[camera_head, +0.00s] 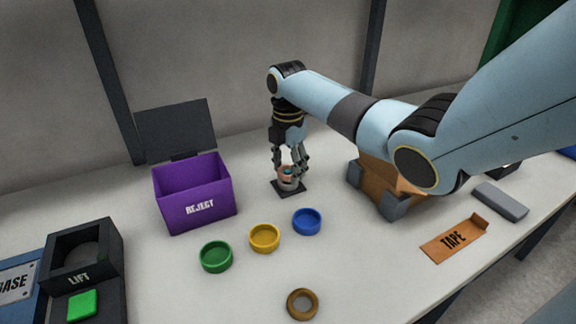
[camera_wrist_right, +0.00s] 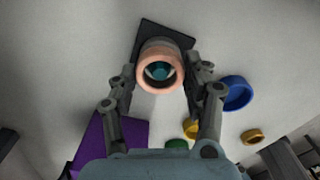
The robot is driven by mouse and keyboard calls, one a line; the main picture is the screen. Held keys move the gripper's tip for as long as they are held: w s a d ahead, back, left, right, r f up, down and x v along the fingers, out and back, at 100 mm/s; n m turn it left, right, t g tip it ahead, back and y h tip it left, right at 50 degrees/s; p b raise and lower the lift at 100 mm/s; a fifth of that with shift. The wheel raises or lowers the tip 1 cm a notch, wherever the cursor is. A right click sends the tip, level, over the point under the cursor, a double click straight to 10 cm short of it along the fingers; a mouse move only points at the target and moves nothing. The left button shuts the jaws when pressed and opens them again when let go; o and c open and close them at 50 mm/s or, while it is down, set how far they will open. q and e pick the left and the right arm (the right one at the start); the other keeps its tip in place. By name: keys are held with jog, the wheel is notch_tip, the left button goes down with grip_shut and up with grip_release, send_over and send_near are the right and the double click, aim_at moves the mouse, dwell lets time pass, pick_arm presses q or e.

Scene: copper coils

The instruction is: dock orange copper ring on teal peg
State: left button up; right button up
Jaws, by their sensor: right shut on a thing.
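The orange copper ring (camera_wrist_right: 160,87) is between the fingers of my right gripper (camera_wrist_right: 160,80) in the right wrist view. The teal peg (camera_wrist_right: 159,72) shows through the ring's opening; I cannot tell how far the ring is down around it. A grey round body stands just under the ring on a black square base (camera_head: 288,189). In the head view my right gripper (camera_head: 288,172) points down over this base, shut on the ring, which its fingers partly hide. My left gripper is not in view.
A purple REJECT bin (camera_head: 195,195) with a raised dark lid stands to the left. Green (camera_head: 216,257), yellow (camera_head: 264,238) and blue (camera_head: 307,221) round dishes lie in front, with a brown ring (camera_head: 302,304) nearer. A TAPE holder (camera_head: 455,240) lies right; LIFT box (camera_head: 82,260) left.

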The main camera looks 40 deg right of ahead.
jog(key=shift+f+b, duration=0.35)
jog(key=shift+f, duration=0.25)
jog(key=o, duration=1)
jog(key=shift+r, duration=0.1)
notch_tip(320, 180, up, 11)
jog(key=p, duration=1.1)
